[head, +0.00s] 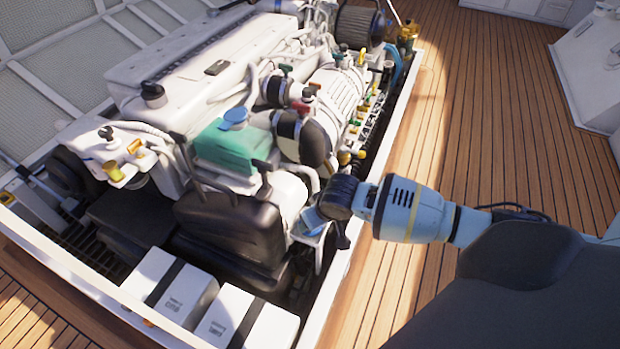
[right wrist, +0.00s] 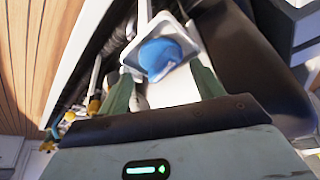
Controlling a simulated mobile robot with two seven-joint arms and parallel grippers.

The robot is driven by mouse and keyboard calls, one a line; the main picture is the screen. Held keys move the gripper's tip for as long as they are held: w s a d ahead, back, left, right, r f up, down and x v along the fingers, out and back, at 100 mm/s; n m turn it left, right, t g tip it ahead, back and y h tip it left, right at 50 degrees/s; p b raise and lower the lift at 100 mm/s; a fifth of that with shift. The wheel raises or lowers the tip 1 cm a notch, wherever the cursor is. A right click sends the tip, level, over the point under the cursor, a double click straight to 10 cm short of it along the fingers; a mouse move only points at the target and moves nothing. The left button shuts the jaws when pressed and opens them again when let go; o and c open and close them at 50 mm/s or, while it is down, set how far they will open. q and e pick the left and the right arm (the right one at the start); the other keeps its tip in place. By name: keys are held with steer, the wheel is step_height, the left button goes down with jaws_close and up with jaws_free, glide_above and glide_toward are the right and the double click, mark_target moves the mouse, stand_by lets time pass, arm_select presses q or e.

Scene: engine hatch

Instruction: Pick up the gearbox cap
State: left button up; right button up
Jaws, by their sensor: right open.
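A round blue cap (right wrist: 160,58), which looks like the gearbox cap, sits in a square white collar (right wrist: 183,32) in the right wrist view. My right gripper (right wrist: 160,74) is open, with one green finger on each side in the picture and the cap between and just beyond the tips. I see no clear contact. In the head view my right gripper (head: 316,230) reaches low into the hatch's right side, beside the black gearbox-like housing; the cap there is hard to tell from the gripper. My left gripper is not in view.
A teal tank (head: 222,148) with another blue cap (head: 235,117) stands farther back on the white engine (head: 215,60). White boxes (head: 170,283) with dark straps lie in front. The hatch's pale rim (head: 352,235) runs close under my right arm. The wooden deck (head: 490,110) is clear.

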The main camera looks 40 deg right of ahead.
steer(key=b+x, duration=0.3)
steer(key=x, duration=0.2)
steer(key=shift+w+b, duration=0.1)
steer(key=shift+b, duration=0.2)
steer(key=shift+c, duration=0.5)
steer(key=c, duration=0.6)
steer(key=shift+o, duration=0.2)
steer(key=shift+r, duration=0.1)
step_height(320, 180, up, 9)
steer(key=p, duration=0.4)
steer(key=shift+p, duration=0.4)
steer(key=shift+r, duration=0.45)
